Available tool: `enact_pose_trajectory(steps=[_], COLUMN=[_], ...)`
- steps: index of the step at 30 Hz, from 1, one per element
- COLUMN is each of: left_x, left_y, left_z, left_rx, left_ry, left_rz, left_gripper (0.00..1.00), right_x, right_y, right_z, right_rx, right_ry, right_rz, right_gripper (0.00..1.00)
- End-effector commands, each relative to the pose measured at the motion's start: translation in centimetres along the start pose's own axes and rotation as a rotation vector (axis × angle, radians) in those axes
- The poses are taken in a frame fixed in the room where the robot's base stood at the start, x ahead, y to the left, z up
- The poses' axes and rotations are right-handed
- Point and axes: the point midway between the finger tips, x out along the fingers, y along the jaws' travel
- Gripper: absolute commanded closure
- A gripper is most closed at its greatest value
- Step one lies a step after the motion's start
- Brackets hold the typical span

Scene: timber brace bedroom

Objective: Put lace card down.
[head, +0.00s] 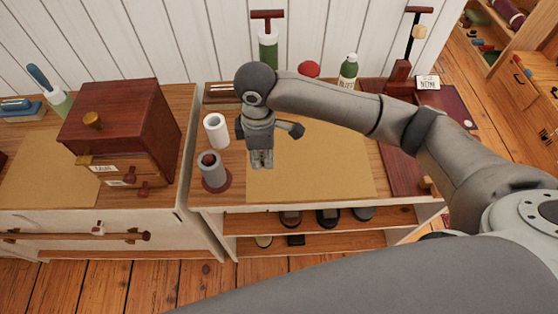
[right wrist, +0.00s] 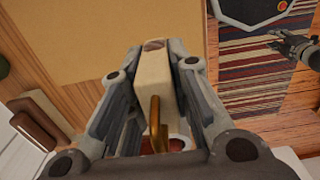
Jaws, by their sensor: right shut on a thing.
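My right gripper (head: 262,160) points down over the left edge of the tan mat (head: 320,185) on the wooden worktop. In the right wrist view, its fingers (right wrist: 155,75) are shut on a pale cream piece (right wrist: 153,68), which I take to be the lace card. A curved brass-coloured part (right wrist: 155,125) shows in front of it. In the head view the held piece is mostly hidden by the gripper, and I cannot tell whether it touches the mat. What looks like my left gripper (right wrist: 298,45) shows over the floor in the right wrist view; its jaws are unclear.
A white cylinder (head: 216,131) and a grey cup-like holder (head: 212,170) stand close left of the gripper. A dark red wooden box (head: 120,130) stands farther left. A green bottle (head: 347,72) and red item (head: 309,69) stand at the back. The mat's middle and right look clear.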

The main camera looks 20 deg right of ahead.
Motion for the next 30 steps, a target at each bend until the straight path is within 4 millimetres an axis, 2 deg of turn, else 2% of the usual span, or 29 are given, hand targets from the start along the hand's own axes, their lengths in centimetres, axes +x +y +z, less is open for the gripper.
enact_pose_trajectory(steps=[3, 10, 14, 20, 30], left_x=[-0.3, -0.5, -0.8, -1.6, -1.5], left_y=[0.1, -0.3, -0.4, -0.6, -0.6], left_z=[-1.1, -3.1, -2.9, -1.9, -1.6], left_rx=[-0.001, -0.002, -0.003, -0.004, -0.004], left_ry=[0.016, 0.047, 0.043, 0.028, 0.022], left_rz=[0.001, -0.003, -0.005, -0.007, -0.007], left_gripper=[0.60, 0.60, 0.60, 0.60, 0.60], right_x=[1.9, 3.5, 5.2, 7.8, 8.2], right_y=[0.5, 1.1, 1.7, 1.6, 1.6], right_z=[1.4, 2.5, 3.9, 3.6, 3.6], right_rx=[0.000, 0.000, 0.003, -0.002, -0.002], right_ry=[-0.002, -0.002, -0.004, -0.001, -0.001], right_rz=[-0.005, -0.003, -0.004, -0.002, -0.001], right_gripper=[1.00, 1.00, 1.00, 1.00, 1.00])
